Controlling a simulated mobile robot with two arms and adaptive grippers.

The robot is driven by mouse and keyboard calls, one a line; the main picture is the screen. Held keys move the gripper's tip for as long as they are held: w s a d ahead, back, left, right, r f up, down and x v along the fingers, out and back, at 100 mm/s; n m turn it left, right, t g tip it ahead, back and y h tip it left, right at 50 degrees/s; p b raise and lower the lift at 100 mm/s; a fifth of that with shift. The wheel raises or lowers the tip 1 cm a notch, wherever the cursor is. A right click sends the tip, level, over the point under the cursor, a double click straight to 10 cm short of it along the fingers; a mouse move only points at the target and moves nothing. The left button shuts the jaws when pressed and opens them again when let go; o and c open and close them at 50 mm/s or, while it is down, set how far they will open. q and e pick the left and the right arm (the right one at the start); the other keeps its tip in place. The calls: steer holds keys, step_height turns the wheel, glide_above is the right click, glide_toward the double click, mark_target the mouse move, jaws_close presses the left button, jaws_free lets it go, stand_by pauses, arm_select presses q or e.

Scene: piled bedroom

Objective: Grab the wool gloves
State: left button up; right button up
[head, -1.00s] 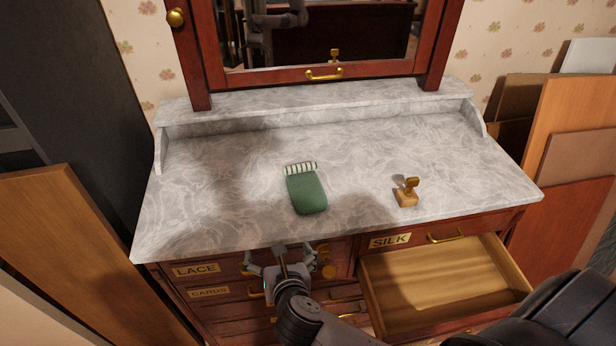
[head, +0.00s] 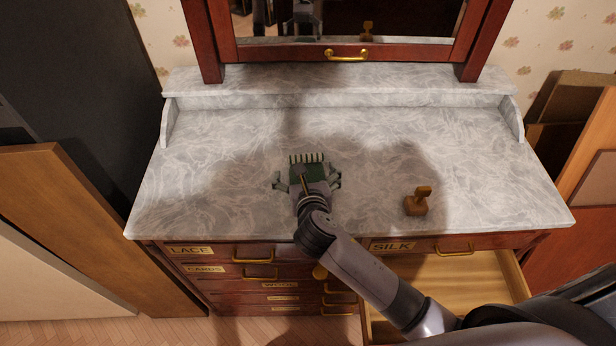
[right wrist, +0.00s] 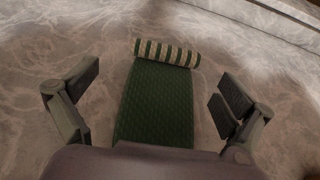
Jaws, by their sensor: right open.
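The wool gloves (head: 308,159) are a green knitted bundle with a green-and-cream striped cuff, lying on the marble top of the dresser. In the head view my right gripper (head: 307,182) is over them and hides most of the green part. In the right wrist view the gloves (right wrist: 158,100) lie between the two open fingers of my right gripper (right wrist: 158,100), with a gap on each side. The fingers do not touch them. My left gripper is not in view.
A small wooden stamp (head: 416,201) stands on the marble top (head: 220,180) to the right. The drawer labelled SILK (head: 455,280) is open and looks empty. A mirror (head: 345,20) stands at the back. Boards lean on both sides.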

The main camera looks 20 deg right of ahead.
mark_target(306, 159)
steer(key=shift+x, duration=1.15)
steer(key=shift+w+d, duration=0.2)
steer(key=shift+w, duration=0.15)
steer(key=x, duration=0.1)
steer(key=p+x, duration=0.1)
steer(key=x, duration=0.1)
steer(key=shift+w+d, duration=0.3)
steer(key=shift+d, duration=0.1)
steer(key=shift+w+f, duration=0.1)
steer(key=shift+w, duration=0.25)
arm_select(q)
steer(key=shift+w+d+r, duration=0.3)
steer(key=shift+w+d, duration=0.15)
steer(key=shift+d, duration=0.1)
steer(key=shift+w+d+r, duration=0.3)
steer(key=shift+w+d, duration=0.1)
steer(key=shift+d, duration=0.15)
arm_select(e)
steer(key=shift+c, duration=0.6)
steer(key=c, duration=1.1)
